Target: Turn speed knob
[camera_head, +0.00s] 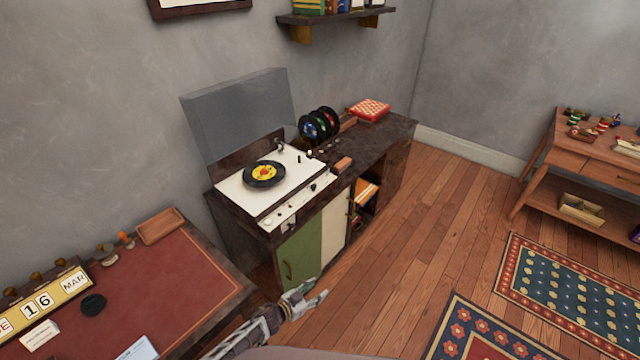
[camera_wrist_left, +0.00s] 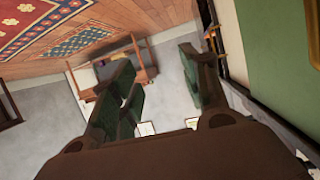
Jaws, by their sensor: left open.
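A record player (camera_head: 281,182) with a white top, its lid raised, stands on a dark cabinet against the wall. A small black record with a yellow label (camera_head: 264,174) lies on it. Small dark knobs (camera_head: 313,187) show on its white front strip; I cannot tell which one is the speed knob. My left gripper (camera_head: 308,292) is low in front of the cabinet, below and apart from the player, near the green door (camera_head: 298,254). In the left wrist view the gripper (camera_wrist_left: 165,88) is open with nothing between its fingers. My right gripper is not in view.
A red-topped desk (camera_head: 190,285) with a calendar (camera_head: 45,300) is at the left. Several records stand in a rack (camera_head: 320,124) beside a red checkered box (camera_head: 369,110). The wooden floor (camera_head: 440,220) right of the cabinet is clear. A wooden table (camera_head: 590,155) stands at the far right.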

